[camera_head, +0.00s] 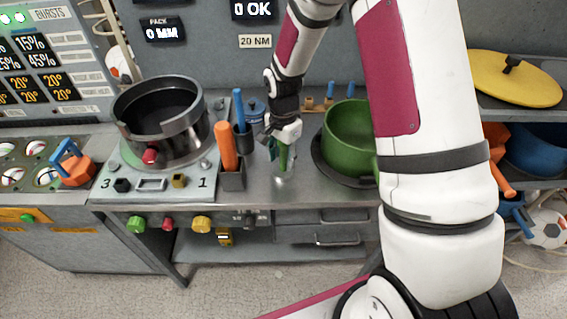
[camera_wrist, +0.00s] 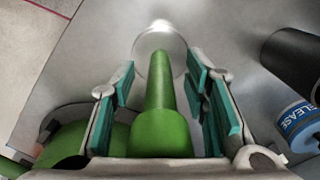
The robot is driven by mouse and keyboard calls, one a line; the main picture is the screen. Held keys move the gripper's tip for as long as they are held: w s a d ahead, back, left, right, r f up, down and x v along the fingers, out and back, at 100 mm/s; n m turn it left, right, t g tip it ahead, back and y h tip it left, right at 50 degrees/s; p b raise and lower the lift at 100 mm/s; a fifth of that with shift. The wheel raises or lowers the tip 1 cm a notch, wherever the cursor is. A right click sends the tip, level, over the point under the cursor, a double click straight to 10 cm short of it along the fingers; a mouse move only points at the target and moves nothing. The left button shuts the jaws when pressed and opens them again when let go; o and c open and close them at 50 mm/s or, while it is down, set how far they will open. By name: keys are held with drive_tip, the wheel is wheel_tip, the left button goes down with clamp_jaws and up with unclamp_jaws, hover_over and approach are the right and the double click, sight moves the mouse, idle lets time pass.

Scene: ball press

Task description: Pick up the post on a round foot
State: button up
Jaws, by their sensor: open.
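The post (camera_wrist: 159,85) is green, with a thick part close to the wrist camera and a thinner shaft leading down to a pale, shiny round foot (camera_wrist: 147,48). It stands on the grey metal counter. In the head view a green piece of the post (camera_head: 284,155) shows below my gripper (camera_head: 284,138), with the foot partly blurred into the counter. In the wrist view my gripper (camera_wrist: 160,72) is open, its teal-padded fingers on both sides of the post. A gap shows on each side; I cannot tell whether the thick part touches the fingers.
A green pot (camera_head: 346,132) stands right of the post. An orange handle (camera_head: 226,146) in a dark holder (camera_head: 233,181) and a blue handle (camera_head: 238,106) stand left. A blue "RELEASE" can (camera_wrist: 299,124) is close by. The counter's front strip (camera_head: 262,193) is clear.

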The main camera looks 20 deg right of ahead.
clamp_jaws()
drive_tip(key=shift+r, duration=0.15)
